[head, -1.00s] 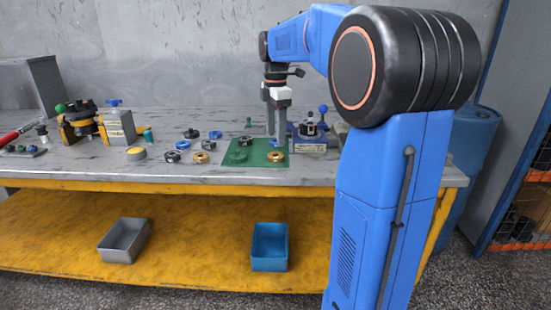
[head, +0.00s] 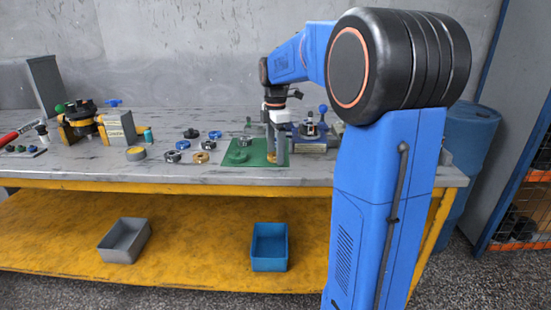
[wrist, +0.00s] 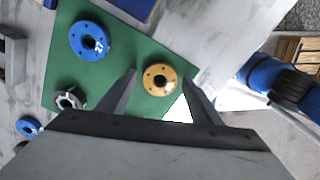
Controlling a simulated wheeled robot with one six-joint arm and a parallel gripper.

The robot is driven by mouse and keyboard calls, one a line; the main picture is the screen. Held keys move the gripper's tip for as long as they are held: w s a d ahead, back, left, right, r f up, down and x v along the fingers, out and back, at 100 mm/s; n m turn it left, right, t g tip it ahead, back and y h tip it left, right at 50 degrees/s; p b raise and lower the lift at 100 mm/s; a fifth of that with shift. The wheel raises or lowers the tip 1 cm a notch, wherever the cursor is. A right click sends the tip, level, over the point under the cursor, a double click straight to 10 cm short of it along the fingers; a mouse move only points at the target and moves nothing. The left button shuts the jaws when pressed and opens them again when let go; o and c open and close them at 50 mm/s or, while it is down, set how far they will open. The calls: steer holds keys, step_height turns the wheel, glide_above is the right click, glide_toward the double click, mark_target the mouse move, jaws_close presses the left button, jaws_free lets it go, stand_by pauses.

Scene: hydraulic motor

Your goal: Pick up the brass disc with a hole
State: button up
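A brass disc with a central hole (wrist: 160,79) lies flat on the green mat (wrist: 135,65), near the mat's edge. My gripper (wrist: 158,88) is open above it, with the disc showing between the two fingertips in the wrist view. No contact with the disc is visible. In the head view the fingers of my gripper (head: 275,150) point down at the right part of the mat and hide most of this disc. A second brass disc with a hole (head: 201,157) lies on the bare table, left of the mat.
A blue fixture (head: 312,140) stands close to the right of the mat. Bins, grey (head: 124,240) and blue (head: 269,247), sit on the lower shelf.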

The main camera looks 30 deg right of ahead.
steer(key=c, duration=1.1)
step_height(320, 180, up, 10)
steer(key=shift+r, duration=0.1)
steer(key=shift+r, duration=0.2)
steer(key=shift+r, duration=0.55)
